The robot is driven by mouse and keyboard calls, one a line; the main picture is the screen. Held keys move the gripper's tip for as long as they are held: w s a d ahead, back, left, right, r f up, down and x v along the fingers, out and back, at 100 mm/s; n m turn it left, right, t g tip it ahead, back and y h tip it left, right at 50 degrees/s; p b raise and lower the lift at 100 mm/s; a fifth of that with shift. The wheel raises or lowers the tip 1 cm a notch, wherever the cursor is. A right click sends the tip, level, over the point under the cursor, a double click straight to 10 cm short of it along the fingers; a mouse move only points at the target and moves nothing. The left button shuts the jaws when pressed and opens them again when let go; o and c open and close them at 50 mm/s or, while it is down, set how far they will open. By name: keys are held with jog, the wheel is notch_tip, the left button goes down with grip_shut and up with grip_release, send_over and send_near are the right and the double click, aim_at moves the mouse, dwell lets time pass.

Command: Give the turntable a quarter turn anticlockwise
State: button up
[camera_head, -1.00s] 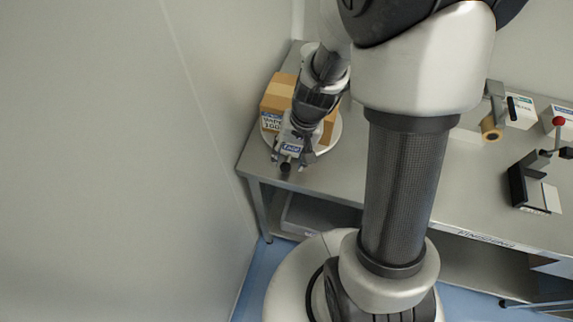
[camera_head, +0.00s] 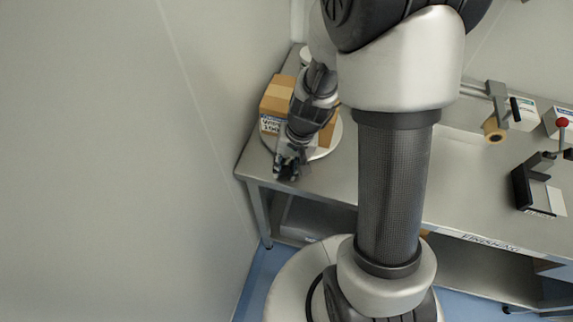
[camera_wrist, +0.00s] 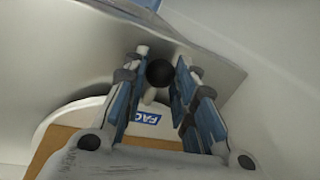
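The turntable (camera_head: 322,151) is a pale round disc on the left end of the steel bench, with a cardboard box (camera_head: 276,104) on it. In the wrist view its white rim (camera_wrist: 90,108) carries a blue label (camera_wrist: 147,117) and a black ball knob (camera_wrist: 160,73) projects beyond the edge. My gripper (camera_head: 287,172) is at the turntable's front edge and hides the knob in the head view. In the wrist view my gripper (camera_wrist: 161,62) is open, with a finger on each side of the knob. Gaps show beside the knob, and no contact is clear.
A wall (camera_head: 215,70) stands close on the left. To the right, the bench (camera_head: 450,185) holds a roll on a bracket (camera_head: 494,128), a black fixture (camera_head: 527,187) and a red-knobbed lever (camera_head: 562,123). The bench between turntable and fixture looks mostly clear beyond my arm.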

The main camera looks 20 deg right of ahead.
grip_shut()
